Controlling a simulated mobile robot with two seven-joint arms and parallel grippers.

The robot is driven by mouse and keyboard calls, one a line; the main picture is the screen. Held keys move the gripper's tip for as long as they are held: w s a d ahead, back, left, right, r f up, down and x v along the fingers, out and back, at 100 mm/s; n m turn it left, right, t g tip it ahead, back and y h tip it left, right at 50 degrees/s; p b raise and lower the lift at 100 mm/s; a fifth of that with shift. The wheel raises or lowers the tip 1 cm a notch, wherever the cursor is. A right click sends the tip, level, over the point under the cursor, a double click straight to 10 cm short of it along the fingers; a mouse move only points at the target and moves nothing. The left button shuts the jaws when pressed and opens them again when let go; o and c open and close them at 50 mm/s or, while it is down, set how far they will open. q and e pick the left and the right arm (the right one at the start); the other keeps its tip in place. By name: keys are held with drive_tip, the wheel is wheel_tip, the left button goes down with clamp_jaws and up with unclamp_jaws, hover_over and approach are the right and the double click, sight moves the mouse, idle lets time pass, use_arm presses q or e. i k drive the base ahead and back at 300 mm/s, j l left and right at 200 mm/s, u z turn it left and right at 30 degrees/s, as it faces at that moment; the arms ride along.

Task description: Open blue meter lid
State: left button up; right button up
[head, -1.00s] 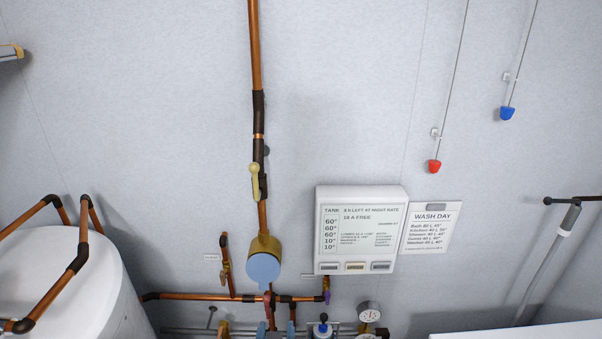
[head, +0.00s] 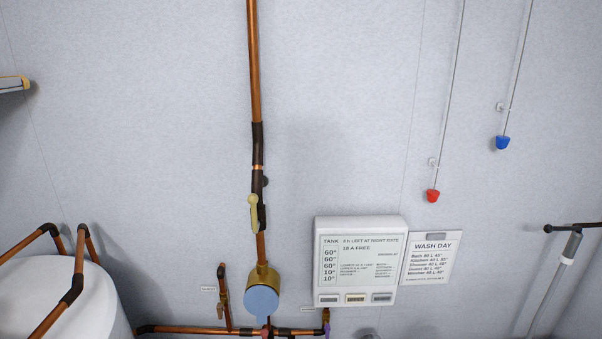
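The blue meter lid (head: 261,300) is a light blue disc on the front of a brass meter body (head: 263,273), low and left of centre in the head view. The lid covers the meter's face and looks shut. The meter sits on a vertical copper pipe (head: 254,70). Neither of my grippers shows in the head view.
A yellow-handled valve (head: 254,211) sits on the pipe above the meter. A white tank panel (head: 357,260) and a wash day card (head: 431,258) hang to the right. A white tank (head: 70,297) stands at the left. Red (head: 432,196) and blue (head: 502,143) pulls hang from cords.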

sight(261, 301)
drive_tip(key=k+j+u, duration=0.2)
drive_tip(key=k, duration=0.25)
drive_tip(key=k+j+u, duration=0.2)
drive_tip(key=u, duration=0.2)
drive_tip(key=i+u, duration=0.45)
drive_tip(key=k+l, duration=0.05)
drive_tip(key=k, duration=0.05)
